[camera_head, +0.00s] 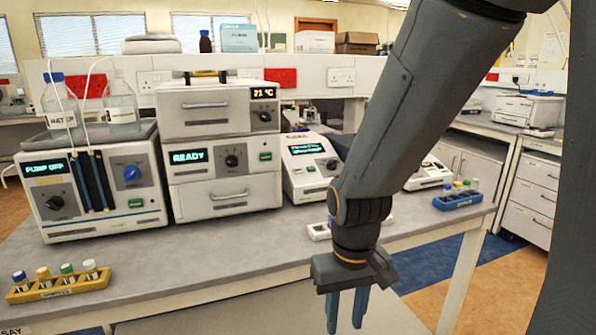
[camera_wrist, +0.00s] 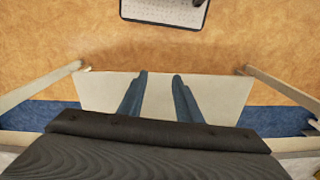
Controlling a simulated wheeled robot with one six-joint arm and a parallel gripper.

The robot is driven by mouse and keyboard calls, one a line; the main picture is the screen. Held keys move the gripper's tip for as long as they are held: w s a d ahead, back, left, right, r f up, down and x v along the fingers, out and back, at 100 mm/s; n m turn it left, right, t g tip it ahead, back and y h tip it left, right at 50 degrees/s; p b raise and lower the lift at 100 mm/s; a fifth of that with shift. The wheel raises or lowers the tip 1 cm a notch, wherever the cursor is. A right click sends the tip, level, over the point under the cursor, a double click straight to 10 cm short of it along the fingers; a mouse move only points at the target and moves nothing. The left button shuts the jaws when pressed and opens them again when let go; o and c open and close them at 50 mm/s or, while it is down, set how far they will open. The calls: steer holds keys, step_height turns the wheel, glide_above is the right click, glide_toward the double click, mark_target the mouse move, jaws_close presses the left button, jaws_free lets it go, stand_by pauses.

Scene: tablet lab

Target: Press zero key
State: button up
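I cannot make out a key marked zero in either view. A white instrument with a lit green display (camera_head: 307,149) stands on the bench behind my arm; its lettering is too small to read. A smaller white device (camera_head: 428,176) sits right of my arm, partly hidden by it. My gripper (camera_head: 346,312) points down in front of the bench's front edge, apart from both devices. Its two blue fingers are parted with nothing between them; the gap also shows in the wrist view (camera_wrist: 158,95).
The pump unit (camera_head: 92,190) and the stacked oven unit with a READY display (camera_head: 222,160) stand at the left. A yellow vial rack (camera_head: 58,287) and a blue vial rack (camera_head: 458,199) sit near the bench's front edge.

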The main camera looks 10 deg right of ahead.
jaws_close()
stand_by(1.6)
